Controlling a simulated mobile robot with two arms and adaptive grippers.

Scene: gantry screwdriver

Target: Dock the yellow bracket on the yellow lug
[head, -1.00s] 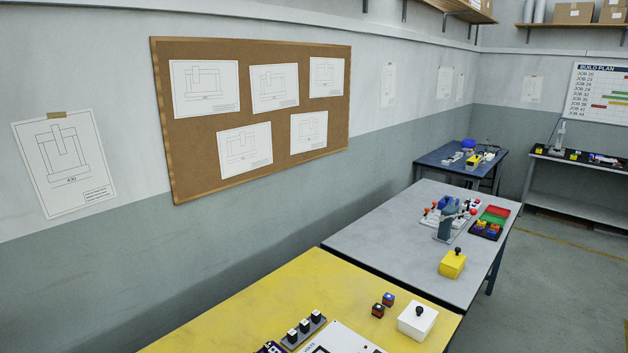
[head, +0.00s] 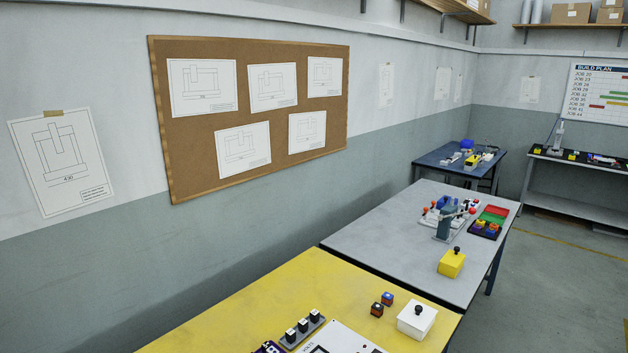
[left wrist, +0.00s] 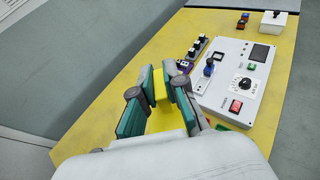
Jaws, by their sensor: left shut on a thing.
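In the left wrist view my left gripper (left wrist: 161,88) is shut on a yellow piece (left wrist: 159,84), which looks like the yellow bracket. Its teal-padded fingers hide much of the piece's sides. It is over the yellow table (left wrist: 105,105), left of the white control panel. I cannot make out the yellow lug in either view. Neither gripper shows in the head view, and my right gripper is in no view.
A white control panel (left wrist: 236,85) with a red button and dial lies right of the gripper. A grey table (head: 375,225) with a yellow box (head: 451,263) lies beyond.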

